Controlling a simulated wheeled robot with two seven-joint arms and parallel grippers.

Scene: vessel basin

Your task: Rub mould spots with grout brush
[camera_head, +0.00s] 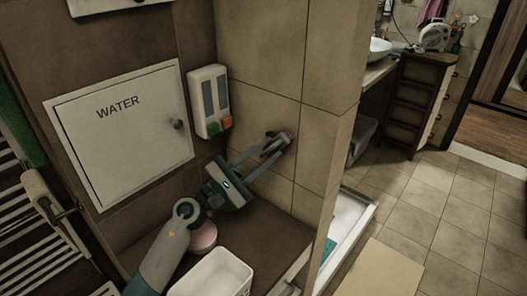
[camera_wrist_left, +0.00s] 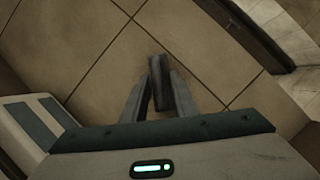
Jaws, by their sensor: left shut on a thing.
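My left gripper (camera_head: 277,144) reaches from the lower left to the beige tiled wall (camera_head: 262,60). I cannot make out any mould spots on the tiles. My right gripper is not in view.
A soap dispenser (camera_head: 209,100) hangs on the brown wall, just left of the gripper. A cabinet door marked WATER (camera_head: 125,135) is further left, beside a towel radiator (camera_head: 35,235). A white tub (camera_head: 213,276) and a pink round thing (camera_head: 203,238) are on the brown ledge below.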

